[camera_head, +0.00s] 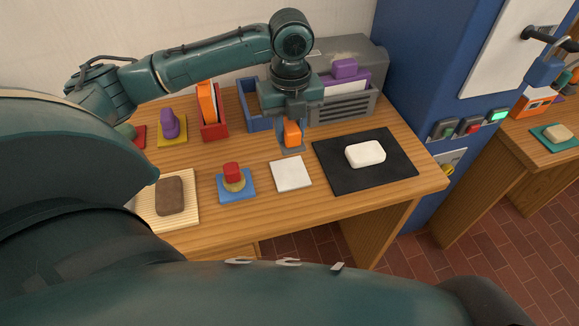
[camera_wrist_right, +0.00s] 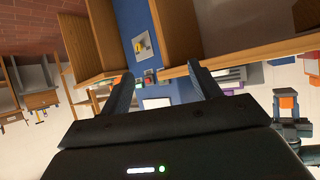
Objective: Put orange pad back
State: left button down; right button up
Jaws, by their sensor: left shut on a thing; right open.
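My left gripper (camera_head: 291,124) comes down from above near the back middle of the table and is shut on an orange pad (camera_head: 292,136). The gripper hides the top of the pad. Another orange piece (camera_head: 207,101) stands upright with white sheets in a red holder (camera_head: 214,125). My right gripper (camera_wrist_right: 163,90) is open and empty in the right wrist view, away from the table's objects, and is not seen in the head view.
A blue holder (camera_head: 256,108) and a grey slotted bin (camera_head: 343,107) stand behind the left gripper. In front are a white square (camera_head: 291,174), a black mat (camera_head: 335,178) with a white block (camera_head: 365,153), and a blue pad (camera_head: 236,192) with a red-topped piece (camera_head: 232,171). A blue column (camera_head: 410,90) stands right.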

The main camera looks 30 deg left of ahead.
aim_at(293, 123)
pick_arm(q)
notch_tip(293, 123, down, 10)
jog(key=shift+r+p, duration=0.15)
jog(key=shift+p, duration=0.35)
pick_arm(e)
jog(key=shift+d, duration=0.15)
pick_arm(q)
jog(key=shift+f, duration=0.25)
jog(key=c, duration=1.1)
grip_release()
pick_arm(e)
jog(key=shift+s, duration=0.1)
pick_arm(q)
jog(key=shift+f+b, duration=0.15)
jog(key=shift+b, duration=1.05)
jog(key=r, duration=0.3)
jog(key=r+p, duration=0.1)
jog(key=r, duration=0.1)
jog(key=shift+w, duration=0.35)
notch_tip(293, 123, up, 8)
jog(key=shift+w+d+f, duration=0.1)
jog(key=shift+r, duration=0.45)
pick_arm(e)
jog(key=shift+f, duration=0.3)
pick_arm(q)
jog(key=shift+f, duration=0.1)
pick_arm(e)
jog(key=shift+s, duration=0.1)
